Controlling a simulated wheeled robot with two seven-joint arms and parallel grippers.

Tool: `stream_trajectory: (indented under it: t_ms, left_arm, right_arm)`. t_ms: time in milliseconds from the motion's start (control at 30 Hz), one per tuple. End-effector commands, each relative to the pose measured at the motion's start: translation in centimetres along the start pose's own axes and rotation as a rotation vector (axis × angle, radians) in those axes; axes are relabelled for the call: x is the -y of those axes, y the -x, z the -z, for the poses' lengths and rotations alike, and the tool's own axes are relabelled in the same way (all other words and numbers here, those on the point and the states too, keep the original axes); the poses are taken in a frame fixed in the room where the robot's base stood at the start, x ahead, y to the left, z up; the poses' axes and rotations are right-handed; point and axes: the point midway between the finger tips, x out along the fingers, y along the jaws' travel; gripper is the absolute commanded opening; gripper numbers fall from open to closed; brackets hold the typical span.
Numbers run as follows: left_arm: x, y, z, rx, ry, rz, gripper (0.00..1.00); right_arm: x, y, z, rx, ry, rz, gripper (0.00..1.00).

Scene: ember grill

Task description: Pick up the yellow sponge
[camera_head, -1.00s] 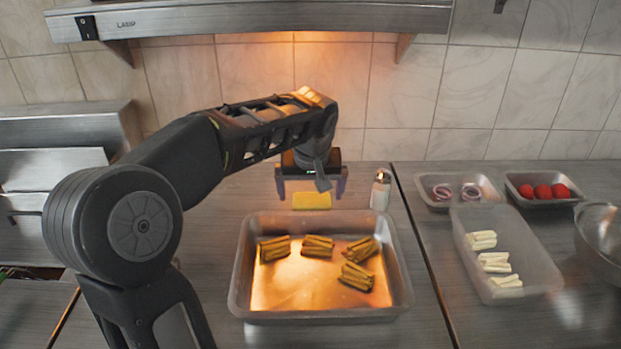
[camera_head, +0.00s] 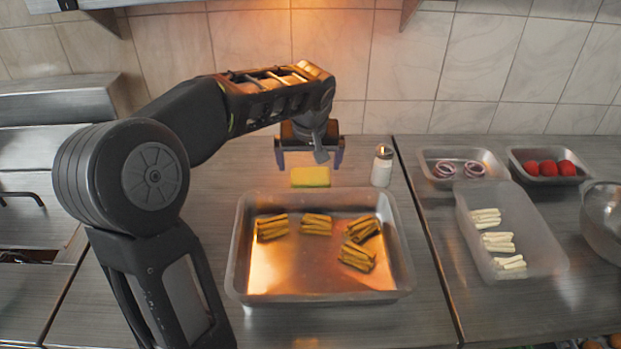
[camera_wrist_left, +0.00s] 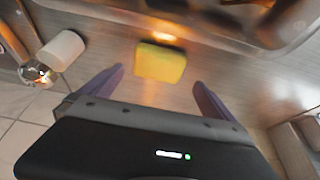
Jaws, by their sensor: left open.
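The yellow sponge (camera_head: 311,177) lies on the steel counter just behind the metal tray. My left gripper (camera_head: 310,163) is open above and slightly behind the sponge, pointing down. In the left wrist view the sponge (camera_wrist_left: 160,63) shows ahead of the gap between the two purple fingertips (camera_wrist_left: 157,77), apart from both. Nothing is between the fingers. My right gripper is not in view.
A metal tray (camera_head: 232,262) holding several yellow-brown bundles stands in front of the sponge. A shaker (camera_head: 382,167) stands close to its right. Containers with onion rings (camera_head: 458,168), red items (camera_head: 547,168) and pale sticks (camera_head: 502,240) are at the right. The tiled wall is behind.

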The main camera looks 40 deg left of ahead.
Motion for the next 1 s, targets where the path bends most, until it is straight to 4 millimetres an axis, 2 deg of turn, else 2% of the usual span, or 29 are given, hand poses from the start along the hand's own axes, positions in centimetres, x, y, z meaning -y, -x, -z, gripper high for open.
stream_trajectory:
  t_ms: [267, 667, 1000]
  left_arm:
    - [0.0, -0.2, 0.0, 0.001, 0.000, 0.001, 1.00]
    - [-0.3, -5.0, 0.0, 0.002, 0.001, 0.002, 1.00]
    - [-0.4, -5.2, 0.1, -0.001, 0.001, 0.000, 1.00]
  right_arm:
    - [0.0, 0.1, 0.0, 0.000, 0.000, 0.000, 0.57]
    - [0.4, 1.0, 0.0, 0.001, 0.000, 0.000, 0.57]
    - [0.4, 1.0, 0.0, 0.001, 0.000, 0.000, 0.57]
